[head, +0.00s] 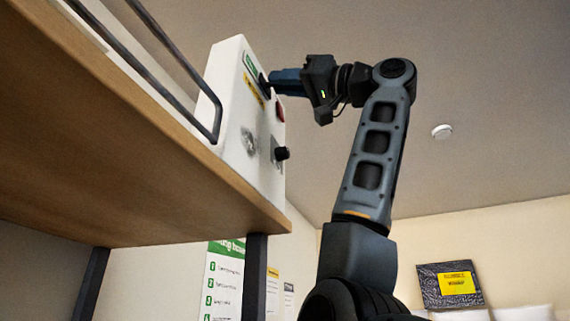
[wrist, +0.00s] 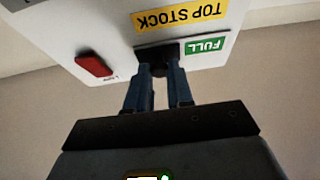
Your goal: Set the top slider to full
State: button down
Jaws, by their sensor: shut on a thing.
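A white control box (head: 232,110) stands on the wooden shelf in the head view. My gripper (head: 268,82) reaches its front face from the right. In the wrist view, the blue fingers of my gripper (wrist: 159,72) are shut on a black slider knob (wrist: 158,52). The knob sits beside a green FULL label (wrist: 205,46), just to its left in that view. A yellow TOP STOCK label (wrist: 180,16) is above them, upside down. The fingers and knob hide part of the slider's track.
A red part (wrist: 94,64) is on the box face beside the slider. The shelf (head: 120,150) has a dark metal rail (head: 180,95) at the left. Open room lies right of the box, around my arm.

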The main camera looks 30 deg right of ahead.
jog(key=shift+d, duration=0.15)
jog(key=c, duration=1)
grip_release()
jog(key=shift+w, duration=0.1)
jog(key=b+v, duration=0.2)
jog(key=v, duration=0.6)
jog(key=shift+b, duration=0.4)
